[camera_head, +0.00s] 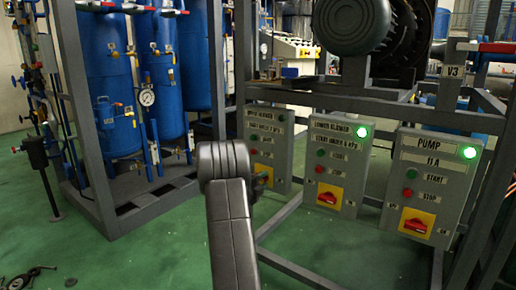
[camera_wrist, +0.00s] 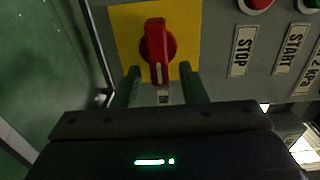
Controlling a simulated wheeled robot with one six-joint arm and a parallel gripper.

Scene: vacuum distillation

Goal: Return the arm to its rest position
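In the wrist view my gripper (camera_wrist: 160,72) is open, its two green fingers apart. A red rotary knob (camera_wrist: 157,45) on a yellow plate (camera_wrist: 127,24) lies in front of it. The knob's white-marked end appears between the fingertips, with a gap on each side; I cannot tell the depth between them. In the head view my arm (camera_head: 230,205) reaches forward from the bottom centre toward the left grey control box (camera_head: 268,140).
The middle control box (camera_head: 337,160) and the PUMP box (camera_head: 432,185) each show a lit green lamp and a red knob. Grey frame posts (camera_head: 85,110) and blue tanks (camera_head: 110,85) stand left. A motor (camera_head: 355,22) sits above.

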